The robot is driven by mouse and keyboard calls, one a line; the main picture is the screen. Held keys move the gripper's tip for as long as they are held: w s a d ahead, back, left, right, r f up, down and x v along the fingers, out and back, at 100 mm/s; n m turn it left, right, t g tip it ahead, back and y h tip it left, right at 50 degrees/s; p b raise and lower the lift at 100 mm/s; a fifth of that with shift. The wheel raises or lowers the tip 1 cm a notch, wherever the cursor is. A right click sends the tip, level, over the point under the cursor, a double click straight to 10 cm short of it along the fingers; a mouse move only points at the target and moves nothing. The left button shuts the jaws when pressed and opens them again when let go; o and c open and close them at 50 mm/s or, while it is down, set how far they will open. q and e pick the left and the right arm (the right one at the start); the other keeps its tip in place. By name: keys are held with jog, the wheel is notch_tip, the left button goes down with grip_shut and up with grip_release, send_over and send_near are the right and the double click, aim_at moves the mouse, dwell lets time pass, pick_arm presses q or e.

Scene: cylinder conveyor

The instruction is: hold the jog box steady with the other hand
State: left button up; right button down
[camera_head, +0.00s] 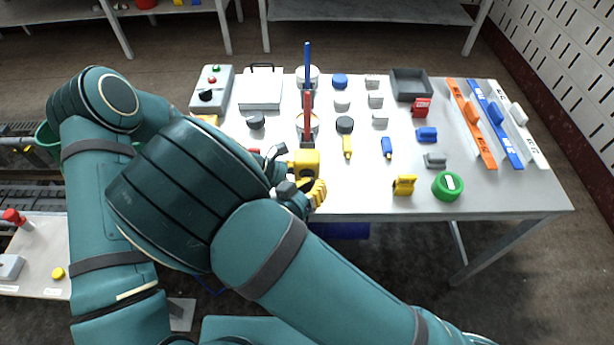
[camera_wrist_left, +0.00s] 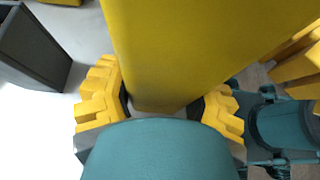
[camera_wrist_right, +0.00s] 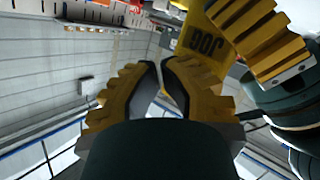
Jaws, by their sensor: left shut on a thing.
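The yellow jog box (camera_head: 306,160) is above the table's near edge in the head view, partly hidden by my arms. Its yellow body (camera_wrist_left: 195,45) fills the middle of the left wrist view, between the two fingers of my left gripper (camera_wrist_left: 165,105), which is shut on it. In the right wrist view the jog box (camera_wrist_right: 206,45) shows its dark JOG lettering upside down. My right gripper (camera_wrist_right: 160,68) has its fingertips drawn together, with nothing seen held between them. In the head view my right gripper (camera_head: 317,192) is just below the box.
A grey control box (camera_head: 211,88) stands at the back left. Upright blue and red posts stand behind the jog box.

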jog(key=shift+s, duration=0.8)
jog(key=shift+s, duration=2.5)
dwell(0.5)
jog(key=s, duration=0.3)
jog(key=shift+s, duration=0.35)
jog(key=shift+w, duration=0.1)
jog(key=w, duration=0.8)
jog(key=shift+w, duration=0.3)
jog(key=shift+w, duration=0.1)
dwell(1.1)
